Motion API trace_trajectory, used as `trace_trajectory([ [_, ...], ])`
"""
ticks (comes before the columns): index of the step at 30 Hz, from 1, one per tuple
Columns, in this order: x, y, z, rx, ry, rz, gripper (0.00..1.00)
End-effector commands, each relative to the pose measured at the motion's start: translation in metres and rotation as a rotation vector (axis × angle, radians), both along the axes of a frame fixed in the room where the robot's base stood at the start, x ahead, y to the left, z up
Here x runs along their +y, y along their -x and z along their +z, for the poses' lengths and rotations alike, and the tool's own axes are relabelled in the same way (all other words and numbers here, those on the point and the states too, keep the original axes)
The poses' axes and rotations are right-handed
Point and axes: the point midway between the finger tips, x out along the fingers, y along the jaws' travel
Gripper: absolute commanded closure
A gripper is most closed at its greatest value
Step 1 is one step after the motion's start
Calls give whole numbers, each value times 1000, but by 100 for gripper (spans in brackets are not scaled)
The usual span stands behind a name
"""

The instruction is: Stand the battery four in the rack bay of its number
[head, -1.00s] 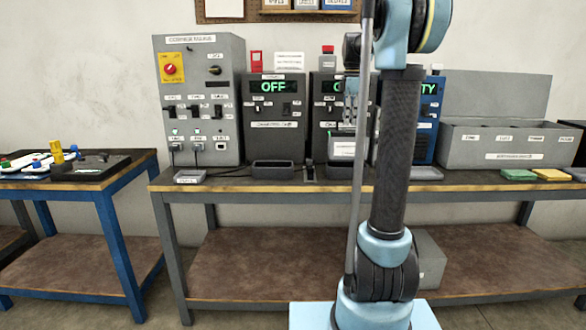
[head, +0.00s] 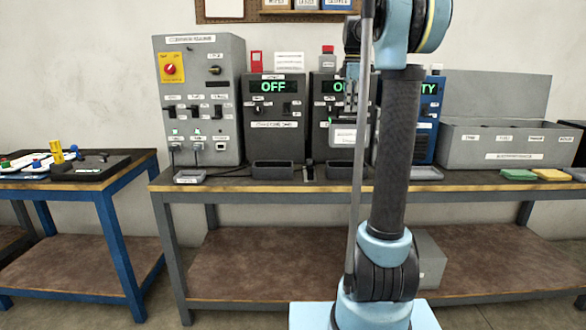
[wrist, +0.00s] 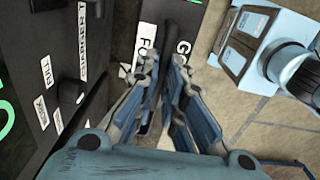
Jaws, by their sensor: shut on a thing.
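My gripper (head: 350,108) is raised in front of the equipment on the long bench, partly behind my own arm in the head view. Its fingers (wrist: 160,95) are shut on the battery, a dark block (wrist: 163,28) with white lettering that begins "FO"; the rest of the lettering is covered. In the head view the battery (head: 343,138) shows a pale label and hangs below the fingers, above the bench top. I cannot make out a numbered rack bay. A grey compartmented box (head: 508,156) at the right has labels too small to read.
Two dark chargers (head: 272,110) with green displays stand behind the gripper, one reading OFF. A grey control cabinet (head: 199,100) is at left, a partly hidden blue unit (head: 428,110) at right. Low trays (head: 272,170) line the bench. Coloured pads (head: 518,174) lie before the box.

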Motion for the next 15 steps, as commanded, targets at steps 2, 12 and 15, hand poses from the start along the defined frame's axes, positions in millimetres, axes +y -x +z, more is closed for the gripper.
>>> trace_trajectory([
  [2, 0, 0, 5, 0, 0, 0, 100],
  [12, 0, 0, 22, 0, 0, 0, 100],
  [15, 0, 0, 27, 0, 0, 0, 100],
])
